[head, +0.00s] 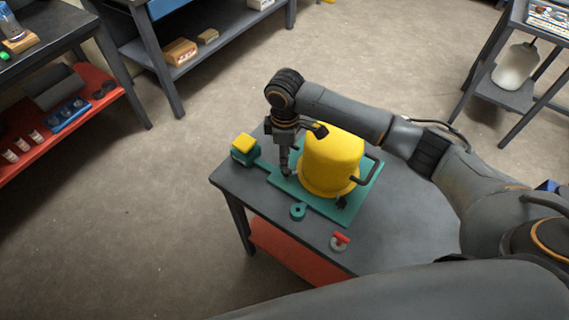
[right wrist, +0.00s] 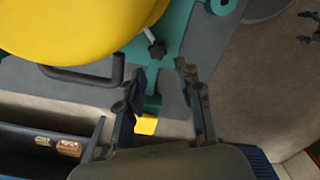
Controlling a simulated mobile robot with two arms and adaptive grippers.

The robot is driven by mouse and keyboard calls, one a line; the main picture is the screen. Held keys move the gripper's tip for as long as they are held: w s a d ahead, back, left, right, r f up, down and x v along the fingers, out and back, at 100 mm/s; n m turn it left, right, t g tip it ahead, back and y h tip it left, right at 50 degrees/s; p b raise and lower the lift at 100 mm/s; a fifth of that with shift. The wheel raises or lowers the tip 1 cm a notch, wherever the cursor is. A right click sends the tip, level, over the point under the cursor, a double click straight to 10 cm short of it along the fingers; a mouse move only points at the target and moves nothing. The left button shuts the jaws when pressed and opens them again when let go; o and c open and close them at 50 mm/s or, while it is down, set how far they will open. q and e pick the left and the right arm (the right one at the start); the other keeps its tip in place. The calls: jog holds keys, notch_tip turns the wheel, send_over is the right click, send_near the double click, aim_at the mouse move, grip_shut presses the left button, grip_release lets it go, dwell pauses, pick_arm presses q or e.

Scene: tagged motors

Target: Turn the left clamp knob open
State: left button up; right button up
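A yellow motor (head: 330,160) stands on a green base plate (head: 318,206) on the grey table; the motor also fills the upper left of the right wrist view (right wrist: 70,25). A black star-shaped clamp knob (right wrist: 157,48) on a light stem shows beside the motor in the right wrist view. My right gripper (right wrist: 160,72) is open, its fingers pointing toward this knob, which appears between and just beyond the fingertips. In the head view my right gripper (head: 286,173) points down at the motor's left side and hides that knob. Another black knob (head: 341,203) is at the front right. My left gripper is not in view.
A green box with a yellow top (head: 244,148) sits at the table's left corner. A green ring (head: 298,211) and a red-handled grey piece (head: 340,242) are at the front. A black handle (head: 368,170) sticks out of the motor's right side. The table's right part looks clear.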

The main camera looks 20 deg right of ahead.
aim_at(291, 173)
notch_tip(291, 173, down, 6)
jog(key=shift+w+f+p, duration=0.1)
jog(key=shift+w+p, duration=0.05)
jog(key=shift+p, duration=0.2)
jog(key=shift+f, duration=0.2)
grip_shut()
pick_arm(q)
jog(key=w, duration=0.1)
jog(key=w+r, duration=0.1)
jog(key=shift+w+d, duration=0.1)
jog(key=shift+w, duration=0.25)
